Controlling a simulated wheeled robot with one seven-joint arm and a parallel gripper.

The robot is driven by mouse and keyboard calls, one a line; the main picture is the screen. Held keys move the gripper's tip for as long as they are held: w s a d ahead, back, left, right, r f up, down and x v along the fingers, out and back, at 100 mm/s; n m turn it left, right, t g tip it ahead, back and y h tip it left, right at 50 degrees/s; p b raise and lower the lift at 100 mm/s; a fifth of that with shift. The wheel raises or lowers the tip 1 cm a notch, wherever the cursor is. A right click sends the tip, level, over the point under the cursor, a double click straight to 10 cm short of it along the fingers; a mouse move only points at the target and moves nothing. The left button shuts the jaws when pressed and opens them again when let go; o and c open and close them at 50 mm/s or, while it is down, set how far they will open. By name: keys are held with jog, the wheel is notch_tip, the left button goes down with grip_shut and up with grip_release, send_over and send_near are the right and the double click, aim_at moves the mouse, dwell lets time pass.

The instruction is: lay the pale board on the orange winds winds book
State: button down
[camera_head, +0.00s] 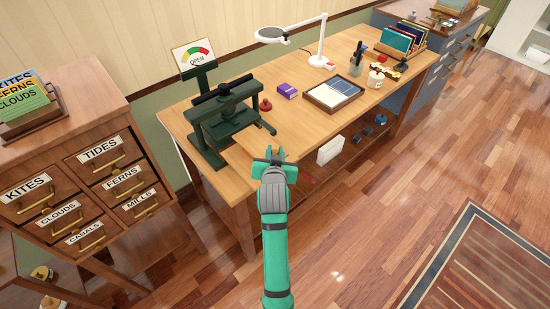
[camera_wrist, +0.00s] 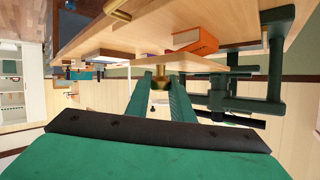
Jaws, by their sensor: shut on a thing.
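My gripper (camera_head: 268,157) is over the front edge of the desk, right of the dark green press. In the wrist view its fingers (camera_wrist: 160,80) are shut on a small brass-coloured piece at the pale board (camera_wrist: 178,63). The board shows there nearly edge-on, and I cannot make it out against the desk in the head view. The orange book (camera_wrist: 204,41) appears close to the board, between it and the desk in the picture. Its title is not readable, and whether it touches the board is unclear. I cannot make out the book in the head view.
A red knobbed thing (camera_head: 265,104), a purple box (camera_head: 287,90), a tray (camera_head: 334,94) and a lamp (camera_head: 320,58) are farther along the desk (camera_head: 309,122). A drawer cabinet (camera_head: 80,105) stands left.

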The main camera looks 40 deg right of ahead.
jog(key=shift+f, duration=1.45)
jog(key=shift+f, duration=0.15)
jog(key=c, duration=1.5)
grip_release()
jog(key=shift+c, duration=0.2)
jog(key=shift+s+a, duration=0.1)
jog(key=shift+s, duration=0.05)
jog(key=v, duration=1.2)
